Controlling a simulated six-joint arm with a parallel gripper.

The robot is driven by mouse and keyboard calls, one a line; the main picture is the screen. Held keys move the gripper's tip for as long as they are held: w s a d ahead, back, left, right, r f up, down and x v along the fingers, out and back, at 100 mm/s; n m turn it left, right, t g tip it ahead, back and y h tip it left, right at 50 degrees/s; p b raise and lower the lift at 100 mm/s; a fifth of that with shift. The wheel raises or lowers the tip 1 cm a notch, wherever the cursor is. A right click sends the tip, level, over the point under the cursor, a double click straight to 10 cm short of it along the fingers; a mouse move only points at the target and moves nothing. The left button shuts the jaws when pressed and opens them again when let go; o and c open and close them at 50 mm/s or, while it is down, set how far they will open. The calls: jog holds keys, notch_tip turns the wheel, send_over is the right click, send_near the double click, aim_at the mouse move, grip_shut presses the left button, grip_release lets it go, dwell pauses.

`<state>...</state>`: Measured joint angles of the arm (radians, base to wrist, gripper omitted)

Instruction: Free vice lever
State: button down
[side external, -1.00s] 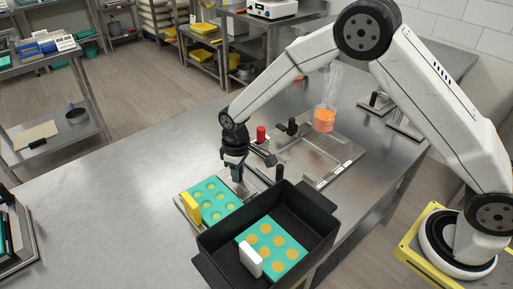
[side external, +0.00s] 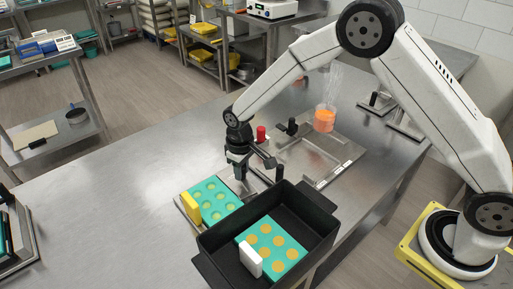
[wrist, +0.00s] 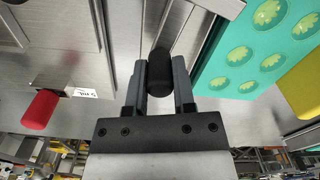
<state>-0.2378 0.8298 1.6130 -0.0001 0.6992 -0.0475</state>
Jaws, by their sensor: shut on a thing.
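The vice lever's black handle (wrist: 160,72) stands between my gripper's two fingers in the wrist view. My gripper (wrist: 160,88) is shut on it, with one finger against each side. In the side view my gripper (side external: 240,175) points down at the far edge of a teal mould (side external: 212,202) with pale green cavities. The mould also shows at the upper right of the wrist view (wrist: 222,72). A yellow block (side external: 190,207) stands at the mould's left end. The lower part of the lever and most of the vice are hidden.
A black bin (side external: 312,195) in front holds another teal mould with orange fillings and a white block (side external: 250,261). A red knob (side external: 261,133) and a metal plate (side external: 338,165) lie behind. A clear container with orange contents (side external: 324,120) is above the plate.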

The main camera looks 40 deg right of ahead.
jog(key=m, duration=0.1)
jog(key=d+m, duration=0.1)
jog(key=shift+s+d+r+m, duration=0.1)
jog(key=shift+s+d+m, duration=0.1)
jog(key=shift+d+m, duration=0.1)
jog(key=m, duration=0.1)
jog(key=d+m, duration=0.1)
jog(key=shift+s+d+m, duration=0.1)
jog(key=shift+s+m, duration=0.2)
jog(key=shift+s, duration=0.05)
jog(key=shift+s+d+m, duration=0.4)
jog(key=shift+s+m, duration=0.1)
jog(key=shift+m, duration=0.65)
jog(key=shift+s+d+m, duration=0.4)
jog(key=shift+s+m, duration=0.05)
jog(key=shift+m, duration=0.7)
jog(key=shift+c, duration=2.2)
grip_release()
jog(key=shift+r, duration=0.1)
notch_tip(320, 180, up, 8)
jog(key=shift+f, duration=0.25)
jog(key=shift+s, duration=0.15)
